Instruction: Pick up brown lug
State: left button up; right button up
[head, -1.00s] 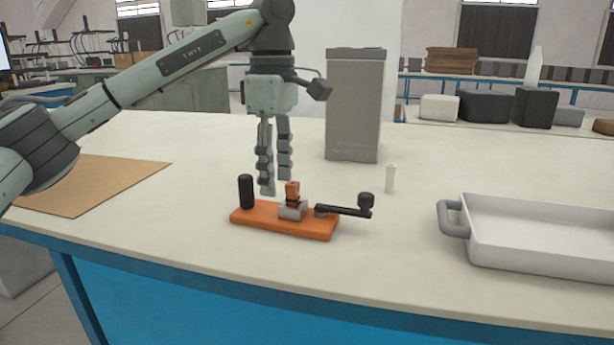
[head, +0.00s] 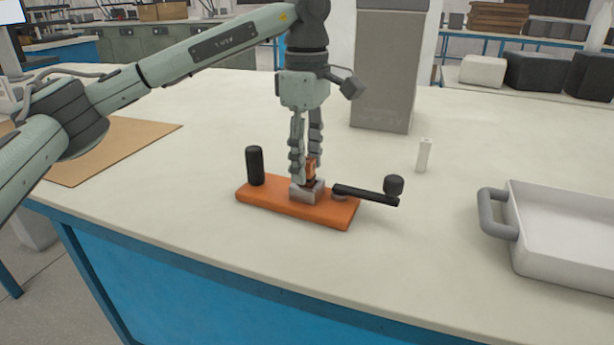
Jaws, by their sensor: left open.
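The brown lug (head: 311,170) stands upright in a small grey metal holder (head: 307,192) on an orange base plate (head: 268,200). My left gripper (head: 305,172) points straight down from above, its fingers open and on either side of the lug. I cannot tell whether either finger touches it. The left finger partly covers the lug's left side. The base plate also carries a black upright handle (head: 255,165) at its left end and a black crank arm with a knob (head: 394,185) at its right end. My right gripper is not in view.
A white tray (head: 511,222) with a grey handle stands at the right. A brown sheet (head: 120,145) lies at the left. The table in front of the base plate is clear.

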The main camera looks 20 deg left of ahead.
aim_at(308, 160)
pick_arm(q)
jog(key=shift+f, duration=0.55)
grip_shut()
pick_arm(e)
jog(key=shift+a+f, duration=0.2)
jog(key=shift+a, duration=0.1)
pick_arm(q)
jog(key=shift+r, duration=0.15)
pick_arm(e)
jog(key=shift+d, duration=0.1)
pick_arm(q)
jog(key=shift+r, duration=0.55)
notch_tip(308, 160, up, 3)
jog(key=shift+d+f, duration=0.1)
jog(key=s+a+r, duration=0.6)
jog(key=a+r, duration=0.1)
jog(key=a, duration=0.2)
jog(key=shift+s+a+p, duration=0.3)
jog(key=shift+s+a, duration=0.05)
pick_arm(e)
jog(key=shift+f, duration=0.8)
